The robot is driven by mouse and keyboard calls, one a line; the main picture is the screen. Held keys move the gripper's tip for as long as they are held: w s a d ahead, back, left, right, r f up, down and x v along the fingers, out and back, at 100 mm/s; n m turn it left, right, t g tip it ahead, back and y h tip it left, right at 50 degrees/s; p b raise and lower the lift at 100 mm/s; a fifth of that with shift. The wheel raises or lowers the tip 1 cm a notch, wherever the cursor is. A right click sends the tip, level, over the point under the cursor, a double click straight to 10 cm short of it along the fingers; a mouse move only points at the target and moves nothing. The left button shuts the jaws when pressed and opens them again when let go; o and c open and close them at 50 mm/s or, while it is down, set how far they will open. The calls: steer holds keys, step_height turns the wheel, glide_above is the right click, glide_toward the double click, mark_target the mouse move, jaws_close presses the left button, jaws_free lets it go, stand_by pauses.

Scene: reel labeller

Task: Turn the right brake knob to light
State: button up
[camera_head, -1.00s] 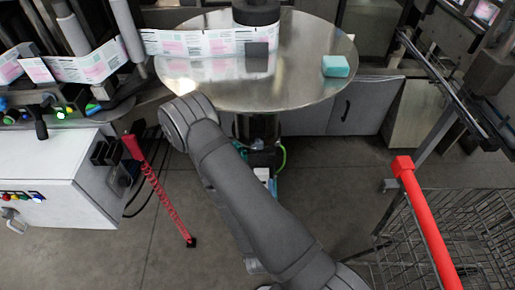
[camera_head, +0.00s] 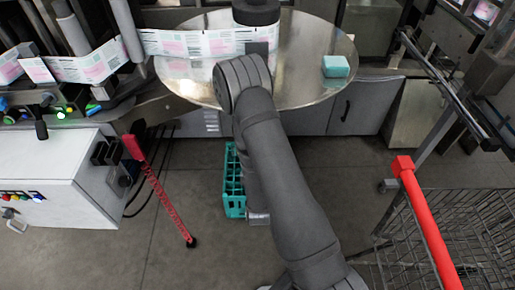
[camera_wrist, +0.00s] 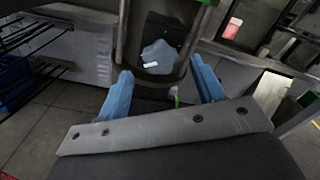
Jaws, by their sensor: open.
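A blue-grey lobed knob (camera_wrist: 160,55) with a white mark shows in the wrist view, in a dark recess framed by a grey surround. I cannot tell from the view whether it is the right brake knob. My gripper (camera_wrist: 162,88) is open, with its two blue fingers apart and nothing between the tips. The knob appears ahead of the fingers, roughly centred between them, with no visible contact. In the head view my arm covers the middle of the scene, and my gripper and the knob cannot be made out there.
A round steel table (camera_head: 310,85) carries a teal block (camera_head: 336,66) and a label strip (camera_head: 205,42). A white cabinet (camera_head: 60,165) and a red stand (camera_head: 160,185) are left. A teal crate (camera_head: 231,205) is on the floor. A wire cart with a red handle (camera_head: 425,220) is right.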

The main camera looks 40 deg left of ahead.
steer(key=shift+x, duration=1.85)
steer(key=c, duration=1)
